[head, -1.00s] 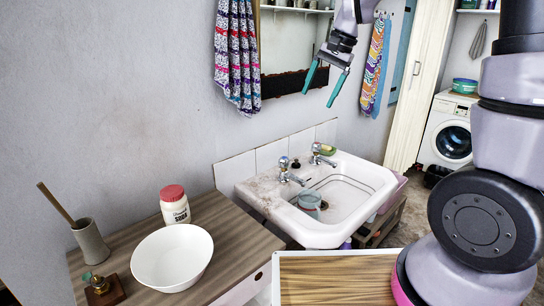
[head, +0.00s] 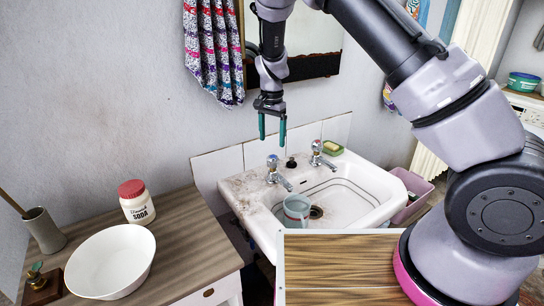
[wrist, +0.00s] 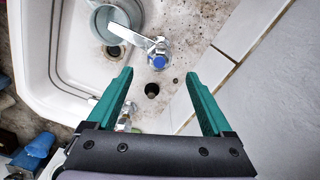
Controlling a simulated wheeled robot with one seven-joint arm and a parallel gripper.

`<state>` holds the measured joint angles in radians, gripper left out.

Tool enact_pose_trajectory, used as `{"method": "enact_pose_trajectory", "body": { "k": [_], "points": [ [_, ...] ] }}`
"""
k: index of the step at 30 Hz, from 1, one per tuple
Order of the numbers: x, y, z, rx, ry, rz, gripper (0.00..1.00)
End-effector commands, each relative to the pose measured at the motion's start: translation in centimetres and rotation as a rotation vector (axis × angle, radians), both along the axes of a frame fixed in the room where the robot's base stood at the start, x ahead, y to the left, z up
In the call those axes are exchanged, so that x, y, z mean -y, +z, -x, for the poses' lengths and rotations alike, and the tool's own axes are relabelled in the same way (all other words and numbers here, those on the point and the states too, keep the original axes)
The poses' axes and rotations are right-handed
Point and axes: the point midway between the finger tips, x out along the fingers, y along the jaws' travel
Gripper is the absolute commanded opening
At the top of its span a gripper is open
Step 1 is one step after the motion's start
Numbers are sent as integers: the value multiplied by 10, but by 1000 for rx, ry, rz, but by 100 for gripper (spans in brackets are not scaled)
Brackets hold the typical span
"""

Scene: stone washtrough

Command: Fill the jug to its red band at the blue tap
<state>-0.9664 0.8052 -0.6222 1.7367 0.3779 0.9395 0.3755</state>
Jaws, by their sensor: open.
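The jug (head: 297,208) is a pale blue-grey vessel standing in the basin of the white sink (head: 365,205). It also shows in the wrist view (wrist: 112,22), partly beneath the tap spout. Its red band and any water cannot be made out. The blue tap (head: 275,170) is the left chrome tap, and its blue cap shows in the wrist view (wrist: 159,60). My gripper (head: 272,138) is open and empty, pointing down above this tap. In the wrist view my gripper (wrist: 158,78) has its fingers spread, with the tap just beyond the tips.
The drain (head: 316,212) is beside the jug. Tiles (head: 220,172) line the wall behind. A white bowl (head: 110,262) and soda jar (head: 137,203) stand on the left counter.

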Motion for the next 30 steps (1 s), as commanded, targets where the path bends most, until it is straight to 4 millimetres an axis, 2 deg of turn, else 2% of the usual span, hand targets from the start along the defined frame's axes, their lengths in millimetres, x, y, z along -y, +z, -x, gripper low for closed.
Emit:
{"method": "enact_pose_trajectory", "body": {
  "k": [1,6,12,17,24,25,29,30],
  "points": [
    [2,-12,0,-4,-2,4,85],
    [2,-45,0,-3,-1,3,85],
    [2,-71,-1,-1,-2,2,85],
    [2,-79,-1,-1,-2,0,85],
    [1,-80,-1,0,-1,0,85],
    [1,-80,-1,0,-1,0,81],
    [1,-80,0,-1,-1,-1,31],
    [1,-80,-1,0,-1,0,16]
  ]
}}
